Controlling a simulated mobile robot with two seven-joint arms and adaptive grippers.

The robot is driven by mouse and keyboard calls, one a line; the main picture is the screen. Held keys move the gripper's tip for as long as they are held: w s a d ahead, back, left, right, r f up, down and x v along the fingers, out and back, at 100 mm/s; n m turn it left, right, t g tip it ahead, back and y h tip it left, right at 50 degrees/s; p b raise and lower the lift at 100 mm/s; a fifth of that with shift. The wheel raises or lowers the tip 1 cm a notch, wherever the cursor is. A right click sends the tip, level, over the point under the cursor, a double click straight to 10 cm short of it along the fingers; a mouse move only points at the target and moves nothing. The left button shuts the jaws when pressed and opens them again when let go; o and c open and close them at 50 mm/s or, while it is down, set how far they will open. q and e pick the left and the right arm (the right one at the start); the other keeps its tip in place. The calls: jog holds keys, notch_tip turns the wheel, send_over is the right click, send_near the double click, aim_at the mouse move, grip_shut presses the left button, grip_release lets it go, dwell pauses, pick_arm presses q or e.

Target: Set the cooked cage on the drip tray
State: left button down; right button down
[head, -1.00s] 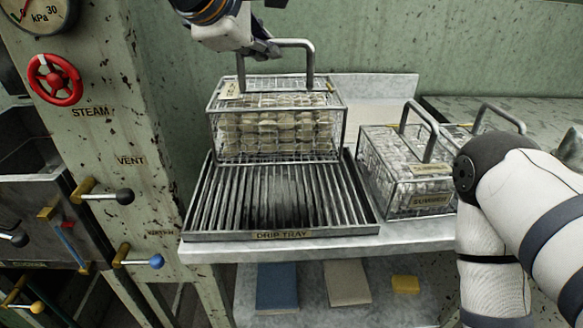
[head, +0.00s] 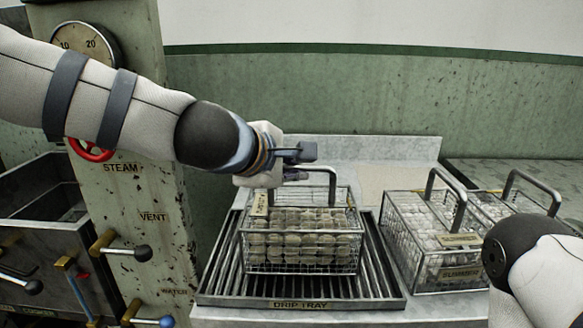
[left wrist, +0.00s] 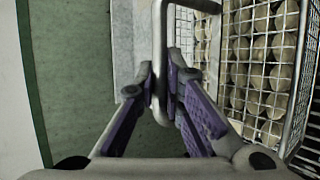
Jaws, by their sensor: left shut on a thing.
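The wire cage (head: 302,246) full of pale cocoons stands upright over the middle of the drip tray (head: 213,285). A small tag on its upper left is too small to read. My left gripper (head: 300,165) is shut on the cage's bent metal handle (head: 333,185). In the left wrist view, the purple-padded fingers (left wrist: 162,85) close on the handle bar (left wrist: 158,40), with the cage (left wrist: 262,65) at the right. The cage's bottom is at or very near the tray's slats; I cannot tell if it touches. My right gripper is out of view.
Two more cocoon cages with handles, one in front (head: 430,240) and one behind (head: 505,205), stand right of the tray. My right arm is beside them. A post with a red valve wheel (head: 90,150) and levers (head: 120,247) stands left. Bare slats surround the held cage.

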pick_arm(q)
jog(key=c, duration=1.7)
grip_release()
jog(key=v, duration=1.2)
